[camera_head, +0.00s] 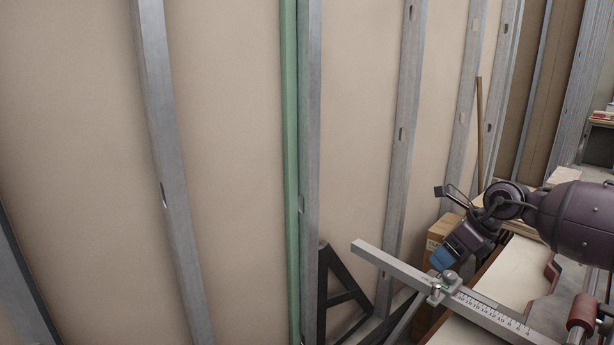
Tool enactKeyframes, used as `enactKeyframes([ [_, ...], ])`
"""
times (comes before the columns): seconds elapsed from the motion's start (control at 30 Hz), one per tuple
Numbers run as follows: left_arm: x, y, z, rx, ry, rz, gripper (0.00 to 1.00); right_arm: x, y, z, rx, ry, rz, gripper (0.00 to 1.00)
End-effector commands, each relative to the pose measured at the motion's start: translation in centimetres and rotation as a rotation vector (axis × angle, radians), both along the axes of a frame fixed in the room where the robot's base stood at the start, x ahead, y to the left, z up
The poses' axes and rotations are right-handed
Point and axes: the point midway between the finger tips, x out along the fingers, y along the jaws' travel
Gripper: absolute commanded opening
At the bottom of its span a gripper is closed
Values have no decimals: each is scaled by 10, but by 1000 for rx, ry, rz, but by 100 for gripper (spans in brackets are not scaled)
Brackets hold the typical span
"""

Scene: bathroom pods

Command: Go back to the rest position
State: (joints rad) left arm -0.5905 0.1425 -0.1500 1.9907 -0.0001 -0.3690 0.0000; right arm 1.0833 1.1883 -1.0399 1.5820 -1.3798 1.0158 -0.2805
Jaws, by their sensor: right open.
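My right gripper (445,224) is at the right of the head view, at the end of my dark purple arm (580,215) that comes in from the right edge. Its fingers are apart, one a thin dark finger above and one with a blue face below. I see nothing held between them. It hangs above a bench with a metal ruler fence (440,288), in front of the stud wall. My left gripper is not in view.
A wall of tan board with grey metal studs (165,150) and one green stud (290,150) fills the left and middle. A cardboard box (442,232) stands behind the gripper. A black triangular frame (325,290) leans low by the wall. A wooden pole (479,135) stands behind.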

Motion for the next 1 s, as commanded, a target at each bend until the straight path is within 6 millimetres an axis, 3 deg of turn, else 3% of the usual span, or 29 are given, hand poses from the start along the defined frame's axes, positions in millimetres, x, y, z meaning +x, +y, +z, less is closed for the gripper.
enactKeyframes([
  [0.03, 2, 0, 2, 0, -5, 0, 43, 4, 27, 16, 115, -29, -12, 67],
  [0.2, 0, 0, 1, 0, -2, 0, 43, 4, 108, 50, 568, -19, -116, 67],
  [0.3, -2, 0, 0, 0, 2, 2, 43, -2, 142, 60, 846, 52, -221, 67],
  [0.4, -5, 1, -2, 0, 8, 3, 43, -7, 162, 63, 1115, 163, -364, 67],
  [0.5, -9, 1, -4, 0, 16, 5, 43, -10, 167, 56, 1331, 284, -521, 67],
  [0.67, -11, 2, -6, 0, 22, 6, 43, -17, 159, 28, 1599, 483, -791, 67],
  [1.0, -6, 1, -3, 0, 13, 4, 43, -56, 114, -73, 1952, 874, -1389, 67],
])
